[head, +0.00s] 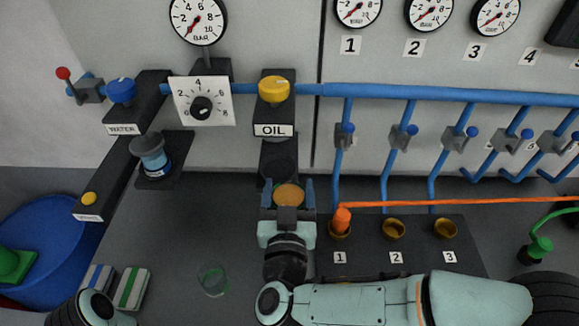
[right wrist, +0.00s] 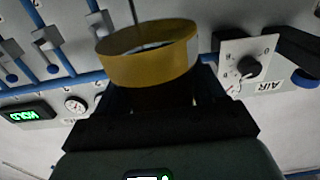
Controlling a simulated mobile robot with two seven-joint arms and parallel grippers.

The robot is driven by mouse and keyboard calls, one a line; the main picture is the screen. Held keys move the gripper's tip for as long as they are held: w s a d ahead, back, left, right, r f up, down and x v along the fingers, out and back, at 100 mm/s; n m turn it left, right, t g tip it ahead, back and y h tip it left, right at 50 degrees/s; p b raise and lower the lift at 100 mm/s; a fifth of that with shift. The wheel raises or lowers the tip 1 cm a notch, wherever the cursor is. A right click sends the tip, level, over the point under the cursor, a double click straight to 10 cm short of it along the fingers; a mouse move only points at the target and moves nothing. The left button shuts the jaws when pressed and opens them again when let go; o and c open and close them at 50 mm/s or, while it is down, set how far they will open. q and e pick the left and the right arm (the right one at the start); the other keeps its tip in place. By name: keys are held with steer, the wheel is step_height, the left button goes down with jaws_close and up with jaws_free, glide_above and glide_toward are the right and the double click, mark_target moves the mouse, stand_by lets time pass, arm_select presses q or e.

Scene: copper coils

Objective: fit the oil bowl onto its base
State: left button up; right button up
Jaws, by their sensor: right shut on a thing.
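The oil bowl shows in the head view as an amber round top (head: 289,194) between the fingers of my right gripper (head: 288,198). The right gripper is shut on it, pointing away from me toward the wall. In the right wrist view the bowl is a yellow, ring-like cup (right wrist: 148,68) in front of the dark gripper. A black mount (head: 279,155) stands below the OIL label (head: 273,130) and the yellow knob (head: 274,89), just beyond the bowl. Whether bowl and mount touch I cannot tell. My left gripper is not in view.
A blue-grey bowl (head: 152,156) sits on the WATER mount at left. Orange plug (head: 341,219) and cable lie right of my gripper, beside brass sockets (head: 394,229). A clear glass (head: 212,280) stands at front left. Blue pipes (head: 440,95) run along the wall.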

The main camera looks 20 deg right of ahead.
steer(key=v, duration=0.2)
steer(key=shift+s+a, duration=0.1)
steer(key=shift+s, duration=0.2)
steer(key=a+p+x, duration=0.1)
steer(key=x, duration=0.4)
steer(key=a+r+p+x, duration=0.1)
steer(key=x, duration=0.4)
steer(key=a+p+x, duration=0.1)
steer(key=x, duration=0.4)
steer(key=shift+w+d+r, duration=0.1)
steer(key=shift+w+r, duration=0.15)
steer(key=shift+w, duration=0.35)
steer(key=shift+w+d+p, duration=0.1)
steer(key=shift+w+p, duration=0.2)
steer(key=f, duration=0.1)
steer(key=w+f, duration=0.1)
steer(key=shift+w+d+f, duration=0.15)
steer(key=shift+d+f, duration=0.05)
steer(key=shift+f, duration=0.6)
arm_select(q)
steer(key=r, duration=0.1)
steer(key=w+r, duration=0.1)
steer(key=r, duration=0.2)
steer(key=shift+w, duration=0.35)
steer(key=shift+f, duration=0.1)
